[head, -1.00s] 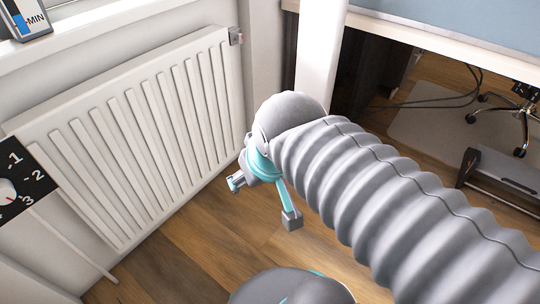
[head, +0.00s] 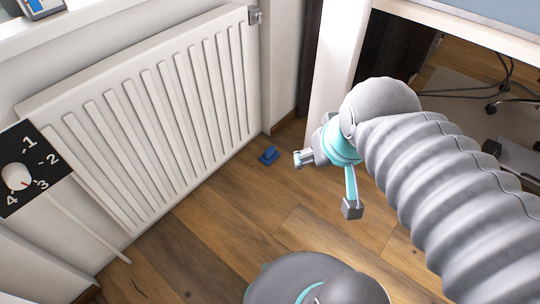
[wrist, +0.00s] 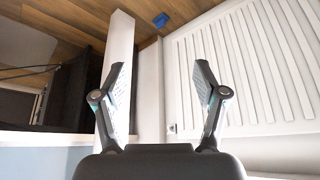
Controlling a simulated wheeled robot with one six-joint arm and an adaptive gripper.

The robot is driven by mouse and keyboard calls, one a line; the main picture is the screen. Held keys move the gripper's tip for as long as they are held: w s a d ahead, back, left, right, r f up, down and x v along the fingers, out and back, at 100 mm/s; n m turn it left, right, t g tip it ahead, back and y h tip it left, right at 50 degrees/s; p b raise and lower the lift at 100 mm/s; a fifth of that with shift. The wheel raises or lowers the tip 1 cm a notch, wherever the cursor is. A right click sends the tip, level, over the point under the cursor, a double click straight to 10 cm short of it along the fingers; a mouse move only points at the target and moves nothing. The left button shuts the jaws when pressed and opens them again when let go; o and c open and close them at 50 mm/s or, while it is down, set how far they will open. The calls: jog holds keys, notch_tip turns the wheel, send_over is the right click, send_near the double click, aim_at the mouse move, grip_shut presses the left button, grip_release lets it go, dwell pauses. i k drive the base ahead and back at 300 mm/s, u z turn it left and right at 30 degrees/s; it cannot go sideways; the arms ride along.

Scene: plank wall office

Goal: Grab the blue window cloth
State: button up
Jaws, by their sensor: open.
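The blue window cloth (head: 269,155) lies on the wooden floor near the right end of the radiator, close to the wall corner. It looks like a small folded blue piece. It also shows small in the wrist view (wrist: 161,20), near the top edge, beyond the fingertips. My gripper (head: 302,158) is to the right of the cloth in the head view, well above the floor, and apart from it. In the wrist view my gripper (wrist: 160,72) has its two fingers spread wide with nothing between them.
A white radiator (head: 150,120) runs along the wall at the left. A dial panel (head: 30,168) stands at the left edge. A white desk leg (head: 338,65) rises behind my arm, with cables (head: 505,75) under the desk. The floor (head: 225,225) before the radiator is clear.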

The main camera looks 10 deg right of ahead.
aim_at(268, 156)
jog(key=u, duration=0.2)
jog(key=k, duration=0.6)
jog(key=u, duration=0.6)
jog(key=k, duration=0.55)
jog(key=z, duration=0.7)
jog(key=i, duration=1.6)
jog(key=u, duration=0.6)
